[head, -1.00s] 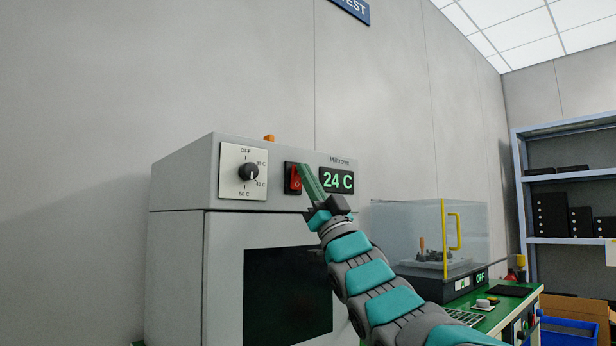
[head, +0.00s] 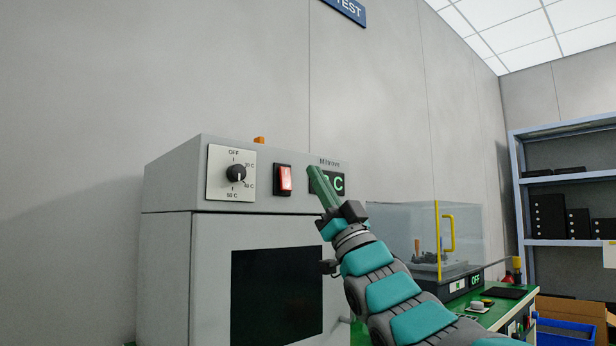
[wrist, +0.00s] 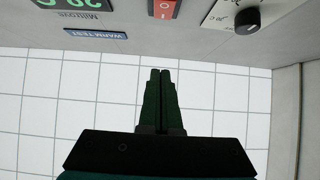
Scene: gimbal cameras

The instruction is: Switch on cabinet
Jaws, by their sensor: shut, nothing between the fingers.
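The cabinet (head: 165,185) is a grey box with a dark window in its door. On its top panel sit a dial (head: 236,173), a red rocker switch (head: 285,180) that glows bright, and a green digital display (head: 337,183). My gripper (head: 315,172) has its green fingers shut and empty, in front of the display and right of the switch, hiding part of the display. In the wrist view the shut fingers (wrist: 161,75) point toward the red switch (wrist: 163,8), with a gap between, and the dial (wrist: 247,20) is at the upper right.
A clear-covered machine with a yellow handle (head: 448,232) stands on the green bench to the right. A shelf rack (head: 565,185) with dark boxes and a blue bin (head: 567,332) are further right. An orange piece (head: 259,140) is on the cabinet's top.

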